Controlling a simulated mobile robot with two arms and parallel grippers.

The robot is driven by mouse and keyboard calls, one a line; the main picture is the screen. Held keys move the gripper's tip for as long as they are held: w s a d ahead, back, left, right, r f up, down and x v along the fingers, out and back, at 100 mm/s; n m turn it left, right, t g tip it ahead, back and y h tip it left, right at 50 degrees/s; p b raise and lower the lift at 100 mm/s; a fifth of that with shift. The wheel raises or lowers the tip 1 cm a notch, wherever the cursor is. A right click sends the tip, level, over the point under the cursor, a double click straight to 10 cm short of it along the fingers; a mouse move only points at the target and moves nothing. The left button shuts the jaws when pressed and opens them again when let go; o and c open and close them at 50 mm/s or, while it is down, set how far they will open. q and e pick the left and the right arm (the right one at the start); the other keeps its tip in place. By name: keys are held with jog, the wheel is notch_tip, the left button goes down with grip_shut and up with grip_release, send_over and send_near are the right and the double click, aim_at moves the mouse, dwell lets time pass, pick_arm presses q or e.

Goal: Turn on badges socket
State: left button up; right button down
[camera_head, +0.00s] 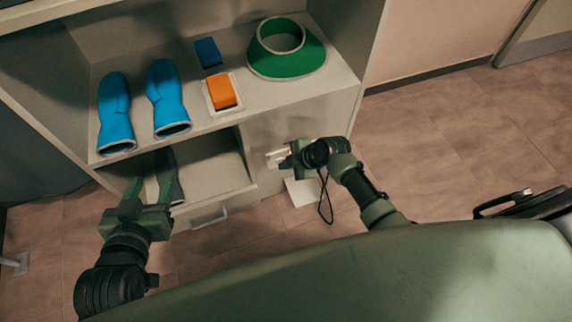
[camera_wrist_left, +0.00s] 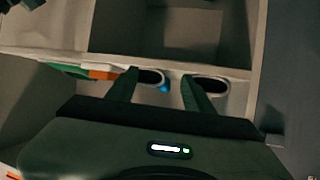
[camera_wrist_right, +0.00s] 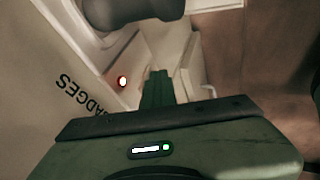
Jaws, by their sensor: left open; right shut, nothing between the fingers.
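The word BADGES (camera_wrist_right: 85,96) is upside down on a pale panel in the right wrist view. A small round button or lamp (camera_wrist_right: 123,81), red-rimmed with a pale centre, sits beside it. My right gripper (camera_wrist_right: 157,72) is shut and empty, its fingers just right of the red-rimmed spot; I cannot tell whether they touch anything. In the head view my right gripper (camera_head: 281,157) is at the cabinet's front, by a small whitish piece.
The cabinet shelf (camera_head: 215,130) holds two blue sleeves (camera_head: 115,110), a blue block (camera_head: 208,53), an orange block (camera_head: 221,91) on a white pad and a green collar (camera_head: 286,62).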

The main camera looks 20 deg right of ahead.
pick_arm(q)
jog(key=shift+f, duration=0.1)
jog(key=s+a+f+g+y+p, duration=0.1)
jog(key=s+a+f+g, duration=0.1)
jog(key=s+f+g, duration=0.2)
jog(key=shift+s+a+f+p, duration=0.15)
jog(key=shift+s+f+p, duration=0.2)
jog(key=shift+s+f, duration=0.5)
dwell(0.5)
jog(key=shift+s, duration=0.1)
jog(key=shift+r, duration=0.1)
